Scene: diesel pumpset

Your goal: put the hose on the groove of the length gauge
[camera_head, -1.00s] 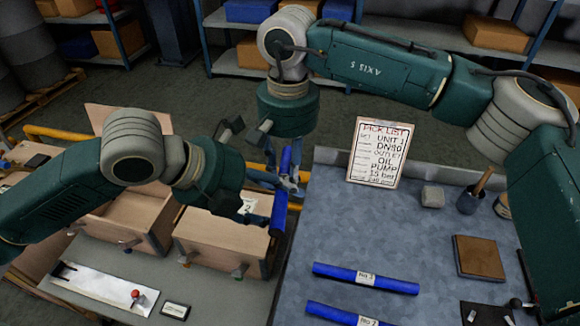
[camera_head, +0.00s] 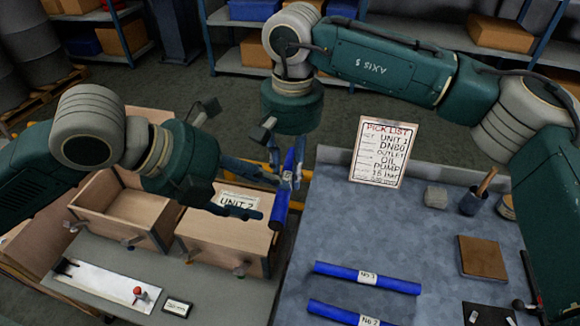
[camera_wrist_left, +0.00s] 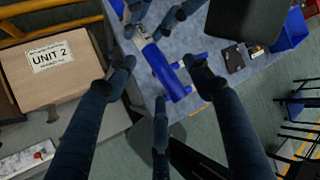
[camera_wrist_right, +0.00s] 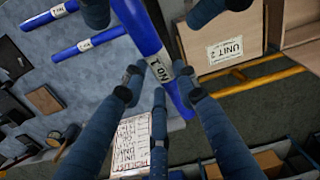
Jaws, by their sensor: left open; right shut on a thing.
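The blue hose labelled No 1 (camera_head: 284,195) is held off the table in my right gripper (camera_head: 290,172), tilted steeply in the head view. In the right wrist view my right gripper (camera_wrist_right: 158,82) is shut on the hose (camera_wrist_right: 145,32) near its white label. My left gripper (camera_head: 268,194) is open and empty, just left of the hose. In the left wrist view the hose's end (camera_wrist_left: 172,80) shows between the spread fingers (camera_wrist_left: 160,65); I cannot tell how deep it sits. The length gauge, a white plate with a red knob (camera_head: 105,289), lies at lower left; its groove is not clear.
Two more blue hoses (camera_head: 367,278) (camera_head: 342,313) lie on the blue-grey table (camera_head: 340,230). Wooden boxes, one labelled UNIT 2 (camera_head: 222,243), stand behind the gauge.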

